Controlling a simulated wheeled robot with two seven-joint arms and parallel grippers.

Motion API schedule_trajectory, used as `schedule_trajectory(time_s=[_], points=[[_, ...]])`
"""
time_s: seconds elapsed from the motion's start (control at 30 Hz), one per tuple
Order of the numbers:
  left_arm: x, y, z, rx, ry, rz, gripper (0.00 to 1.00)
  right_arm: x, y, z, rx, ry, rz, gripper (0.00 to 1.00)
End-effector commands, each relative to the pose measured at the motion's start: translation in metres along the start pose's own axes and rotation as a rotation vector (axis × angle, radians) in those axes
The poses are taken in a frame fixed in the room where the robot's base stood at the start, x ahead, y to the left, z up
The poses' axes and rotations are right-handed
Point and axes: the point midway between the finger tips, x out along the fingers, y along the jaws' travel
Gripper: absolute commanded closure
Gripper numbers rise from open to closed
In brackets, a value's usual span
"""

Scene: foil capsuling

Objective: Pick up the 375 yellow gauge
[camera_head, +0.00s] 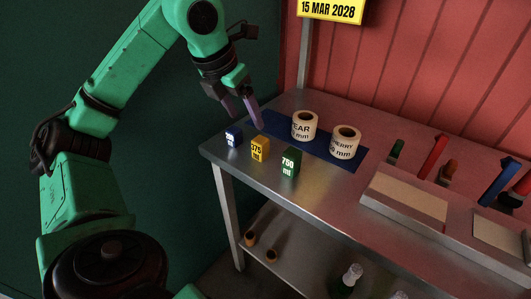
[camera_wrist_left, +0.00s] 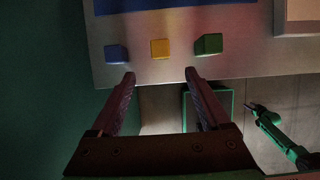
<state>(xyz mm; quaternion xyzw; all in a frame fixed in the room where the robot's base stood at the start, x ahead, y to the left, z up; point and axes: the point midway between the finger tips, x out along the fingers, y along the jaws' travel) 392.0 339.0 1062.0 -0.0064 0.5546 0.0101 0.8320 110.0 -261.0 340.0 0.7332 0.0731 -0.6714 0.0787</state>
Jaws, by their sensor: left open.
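The yellow 375 ml gauge (camera_head: 260,148) stands near the front left edge of the metal table, between a blue gauge (camera_head: 234,137) and a green 750 ml gauge (camera_head: 290,161). In the left wrist view the yellow gauge (camera_wrist_left: 160,48) lies ahead of and between the fingertips. My left gripper (camera_head: 248,118) is open and empty, above and behind the gauges in the head view, apart from them. In the left wrist view its two fingers (camera_wrist_left: 160,76) are spread. My right arm shows at lower right there; its dark gripper (camera_wrist_left: 253,107) is too small to read.
Two labelled rolls (camera_head: 304,126) (camera_head: 345,142) stand on a blue mat (camera_head: 273,123) behind the gauges. Stamps and blocks with red and blue handles (camera_head: 433,157) stand at right by a raised tray (camera_head: 405,199). Bottles (camera_head: 350,277) stand below.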

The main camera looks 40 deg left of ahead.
Motion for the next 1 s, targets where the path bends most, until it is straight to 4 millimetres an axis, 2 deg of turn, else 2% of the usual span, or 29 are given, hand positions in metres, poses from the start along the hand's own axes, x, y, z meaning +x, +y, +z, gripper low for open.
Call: schedule_trajectory(time_s=[0.03,0.2,0.47,0.6,0.7,0.87,0.9,0.97,1.0], points=[[0.014,0.0,-0.002,0.0,0.006,0.001,0.2,0.006,-0.001,0.004,0.0,-0.006,-0.001,0.5],[0.058,0.0,-0.002,0.001,0.006,0.0,0.2,0.015,-0.001,0.004,0.0,-0.005,-0.001,0.5],[0.095,-0.001,0.001,0.002,0.004,-0.002,0.2,0.013,-0.002,-0.001,0.001,0.003,-0.003,0.5],[0.123,-0.001,0.002,0.002,0.004,-0.002,0.2,0.011,-0.002,-0.003,0.001,0.005,-0.003,0.5],[0.133,-0.001,0.003,0.002,0.002,-0.001,0.2,0.011,-0.002,-0.003,0.001,0.006,-0.003,0.5],[0.135,-0.001,0.002,0.002,0.001,-0.001,0.2,0.011,-0.002,-0.003,0.001,0.007,-0.003,0.5],[0.134,-0.001,0.003,0.002,0.001,-0.001,0.24,0.011,-0.002,-0.003,0.001,0.007,-0.003,0.5],[0.134,-0.001,0.003,0.002,0.001,-0.001,0.47,0.011,-0.002,-0.004,0.001,0.007,-0.003,0.5],[0.134,-0.001,0.003,0.002,0.001,-0.001,0.62,0.011,-0.002,-0.004,0.001,0.007,-0.003,0.5]])
